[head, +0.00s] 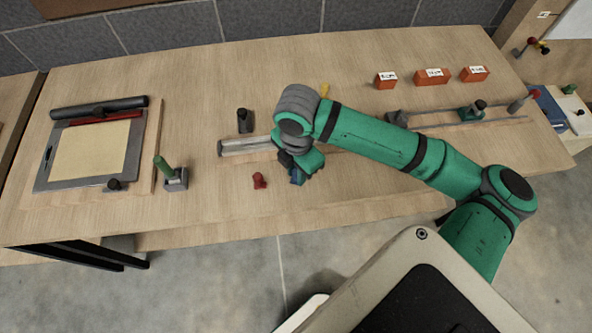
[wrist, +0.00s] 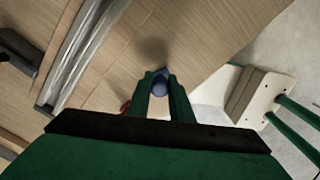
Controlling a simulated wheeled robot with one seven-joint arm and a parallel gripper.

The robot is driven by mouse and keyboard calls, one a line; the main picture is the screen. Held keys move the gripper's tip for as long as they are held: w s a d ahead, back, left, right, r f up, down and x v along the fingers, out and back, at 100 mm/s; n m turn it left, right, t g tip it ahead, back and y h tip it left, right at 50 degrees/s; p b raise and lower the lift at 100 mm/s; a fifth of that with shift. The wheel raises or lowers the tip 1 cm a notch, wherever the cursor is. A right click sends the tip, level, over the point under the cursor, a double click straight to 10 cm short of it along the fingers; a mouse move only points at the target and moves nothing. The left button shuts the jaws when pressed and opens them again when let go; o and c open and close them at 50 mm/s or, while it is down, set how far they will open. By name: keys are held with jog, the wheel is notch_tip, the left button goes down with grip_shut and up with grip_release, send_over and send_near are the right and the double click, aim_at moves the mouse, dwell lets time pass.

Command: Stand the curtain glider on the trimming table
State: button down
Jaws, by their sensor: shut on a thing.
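My gripper (head: 297,173) is low over the front part of the long wooden table (head: 205,95), which I take as the trimming table. In the wrist view my gripper (wrist: 161,82) has its two green fingers closed on a small blue piece with a rounded top, which I take as the curtain glider (wrist: 160,88). The glider (head: 296,180) shows only a little blue below my gripper in the head view; most of it is hidden. I cannot tell whether its lower end touches the wood.
A small red piece (head: 259,181) stands just left of my gripper. A metal rail (head: 240,147) lies behind it. A board with paper (head: 88,155) and a green-handled tool (head: 172,176) are at left. Orange blocks (head: 431,77) stand at the back right. The front table edge is close.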

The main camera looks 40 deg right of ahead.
jog(key=c, duration=1.6)
grip_release()
jog(key=shift+s, duration=0.1)
notch_tip(320, 180, up, 12)
jog(key=shift+r, duration=0.15)
